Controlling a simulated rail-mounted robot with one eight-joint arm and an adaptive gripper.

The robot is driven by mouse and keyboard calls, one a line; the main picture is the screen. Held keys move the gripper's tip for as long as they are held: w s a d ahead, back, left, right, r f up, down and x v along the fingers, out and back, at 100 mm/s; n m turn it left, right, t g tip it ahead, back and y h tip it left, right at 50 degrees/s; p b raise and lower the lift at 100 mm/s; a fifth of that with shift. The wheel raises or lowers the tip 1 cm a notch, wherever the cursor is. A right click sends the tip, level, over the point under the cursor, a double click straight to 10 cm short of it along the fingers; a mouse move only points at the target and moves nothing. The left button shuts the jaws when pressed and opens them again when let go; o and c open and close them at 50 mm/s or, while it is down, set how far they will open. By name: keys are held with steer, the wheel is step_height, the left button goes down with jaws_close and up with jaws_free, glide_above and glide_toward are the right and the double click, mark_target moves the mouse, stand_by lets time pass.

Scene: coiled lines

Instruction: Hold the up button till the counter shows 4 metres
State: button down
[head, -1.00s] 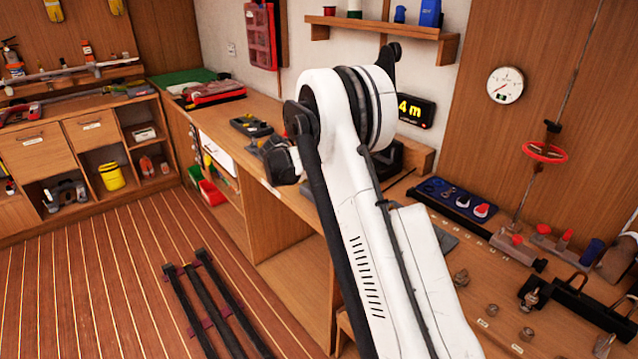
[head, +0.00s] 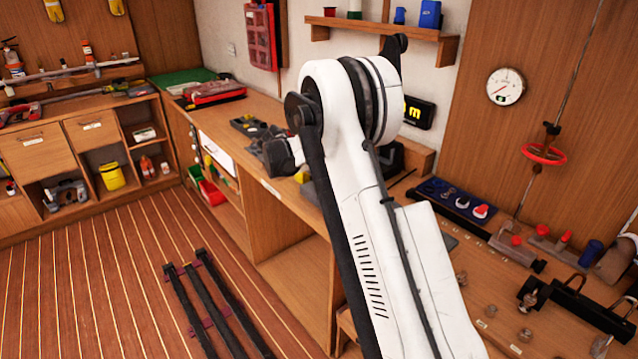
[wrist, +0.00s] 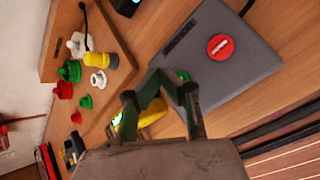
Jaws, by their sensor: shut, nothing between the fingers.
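The counter (head: 418,112) is a black box with yellow figures on the wall in the head view. Only its "m" shows; my arm hides the digit. In the wrist view, a grey panel (wrist: 222,62) carries a round red button (wrist: 220,47) with a white bar. A green button (wrist: 183,76) is partly hidden behind my gripper (wrist: 158,76). My gripper is shut and empty, its tips close beside the green button. I cannot tell whether they touch it, and no up mark is readable.
A wooden board (wrist: 104,50) with white, green, red and yellow fittings lies left of my gripper in the wrist view. A yellow object (wrist: 150,112) lies partly under it. In the head view, a blue tray (head: 440,190) and loose metal fittings lie on the bench.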

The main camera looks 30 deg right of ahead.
mark_target(318, 183)
steer(key=shift+r+p, duration=0.45)
steer(key=shift+r, duration=1.3)
steer(key=shift+s+a+r, duration=0.15)
steer(key=shift+r, duration=0.1)
steer(key=s+a+r+m+t+y, duration=0.1)
steer(key=s+a+r+m, duration=0.1)
steer(key=s+a+r, duration=0.4)
steer(key=s+a+r+m+t+y, duration=0.15)
steer(key=s+r, duration=0.25)
steer(key=s, duration=0.4)
steer(key=s+a+r+m+y, duration=0.2)
steer(key=s+a+r, duration=0.3)
steer(key=s, duration=0.2)
steer(key=s+a+f+m+y, duration=0.1)
steer(key=s+a+m, duration=0.1)
steer(key=s, duration=0.6)
steer(key=s+a+f+m+t+y+b, duration=0.1)
steer(key=s+a+f+m+y, duration=0.1)
steer(key=s+a, duration=0.3)
steer(key=s+a+f+m+t+y, duration=0.1)
steer(key=s+a+f+m, duration=0.1)
steer(key=s, duration=1.1)
steer(key=shift+a+f+m+b, duration=0.3)
steer(key=shift+a+m, duration=0.15)
steer(key=shift+a, duration=0.65)
